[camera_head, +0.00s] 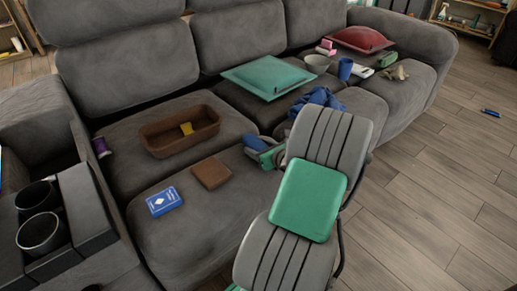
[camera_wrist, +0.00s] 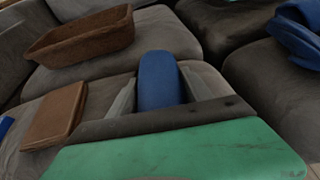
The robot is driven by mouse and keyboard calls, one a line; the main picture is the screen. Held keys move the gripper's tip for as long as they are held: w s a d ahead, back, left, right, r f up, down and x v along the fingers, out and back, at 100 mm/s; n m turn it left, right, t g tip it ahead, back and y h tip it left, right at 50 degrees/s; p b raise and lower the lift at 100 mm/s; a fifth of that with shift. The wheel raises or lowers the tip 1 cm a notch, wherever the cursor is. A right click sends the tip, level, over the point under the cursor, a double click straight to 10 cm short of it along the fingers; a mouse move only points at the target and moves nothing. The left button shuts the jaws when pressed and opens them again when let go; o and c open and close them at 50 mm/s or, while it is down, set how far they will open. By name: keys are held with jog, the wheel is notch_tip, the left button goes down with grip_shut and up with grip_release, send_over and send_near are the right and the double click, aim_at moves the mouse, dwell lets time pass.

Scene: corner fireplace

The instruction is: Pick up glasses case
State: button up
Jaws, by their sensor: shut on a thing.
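A blue, rounded, elongated thing, which looks like the glasses case (camera_wrist: 160,76), stands out between the two grey fingers of my gripper (camera_wrist: 160,95) in the wrist view. In the head view its blue end (camera_head: 255,142) shows at the tip of my gripper (camera_head: 264,150), over the sofa's middle seat cushion. The gripper is shut on it. The fingers hide part of its sides, and the green part of my wrist hides its near end. I cannot tell whether it still touches the cushion.
On the grey sofa (camera_head: 150,235) lie a brown tray (camera_head: 160,146) with a yellow thing in it, a brown flat box (camera_head: 211,173), a blue card box (camera_head: 164,201), a teal cushion (camera_head: 268,76) and a blue cloth (camera_head: 318,99). The wooden floor (camera_head: 430,200) at right is mostly clear.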

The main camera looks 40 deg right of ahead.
jog(key=c, duration=0.5)
jog(key=shift+c, duration=0.2)
